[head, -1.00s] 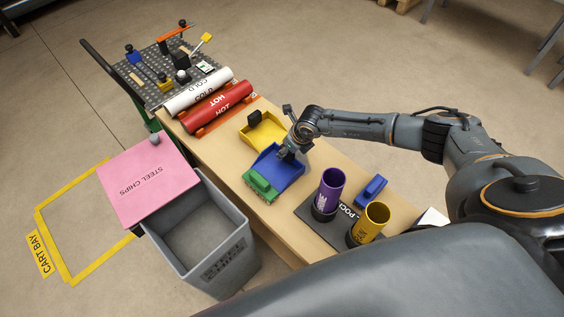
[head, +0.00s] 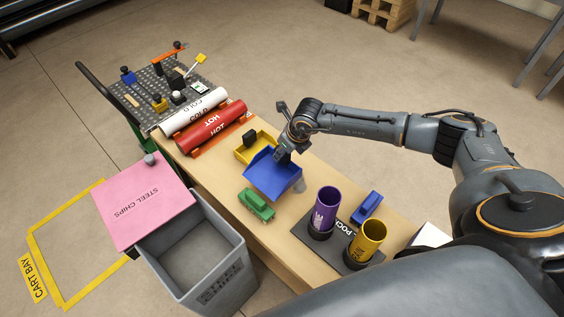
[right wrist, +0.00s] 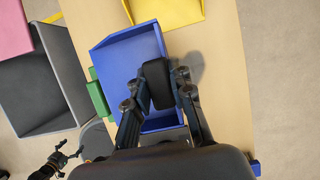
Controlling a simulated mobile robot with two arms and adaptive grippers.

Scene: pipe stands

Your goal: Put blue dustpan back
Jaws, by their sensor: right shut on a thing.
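The blue dustpan (head: 272,176) is in my right gripper (head: 283,155), raised a little above the wooden bench, with its shadow at its right. In the right wrist view the right gripper (right wrist: 161,90) is shut on the dustpan's black handle (right wrist: 157,83); the blue pan (right wrist: 120,62) shows around and beyond it. A dark jointed part at the lower left of the right wrist view looks like my left gripper (right wrist: 60,159); it is too small to tell its state. The left gripper does not show in the head view.
A yellow dustpan (head: 243,155) lies just behind the blue one. A green block-like brush (head: 257,204) is in front. Purple (head: 325,207) and yellow (head: 367,240) cups stand on a dark mat. A grey bin (head: 226,262) and red pipe (head: 211,127) are nearby.

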